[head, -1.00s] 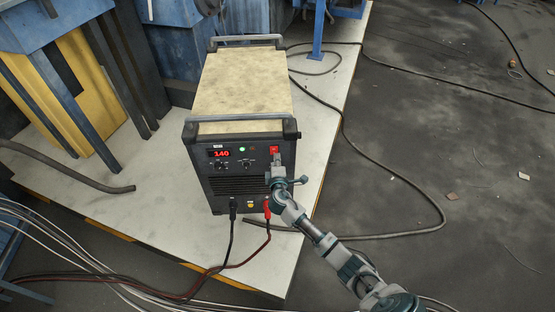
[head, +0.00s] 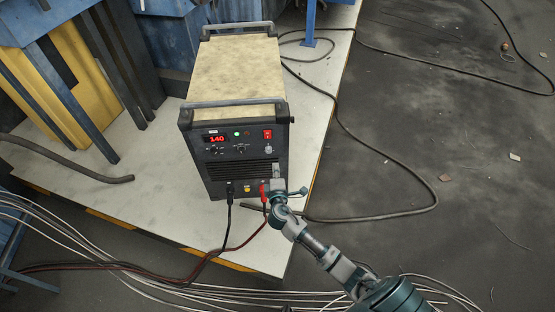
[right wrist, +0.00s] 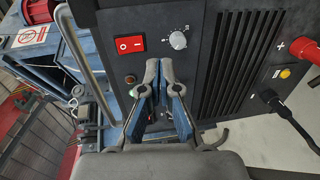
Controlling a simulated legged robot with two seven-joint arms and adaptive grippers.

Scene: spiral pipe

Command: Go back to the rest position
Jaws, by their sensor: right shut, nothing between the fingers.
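My right gripper (head: 277,172) is in front of the lower right part of a welding machine's front panel in the head view. In the right wrist view its fingers (right wrist: 160,65) are shut and empty, with the tips together. The machine (head: 236,70) has a beige top, a dark front and a lit red display (head: 216,139) that reads 140. Its red switch (head: 267,135) is above the gripper; the switch also shows in the right wrist view (right wrist: 130,44). I cannot tell the exact gap between gripper and panel. My left gripper is not in view.
The machine stands on a pale platform (head: 130,190) with a striped edge. Black and red cables (head: 231,215) run from its front. Pale cables (head: 110,270) cross the floor in front, and a dark hose (head: 400,170) curves right. Open floor lies at the right.

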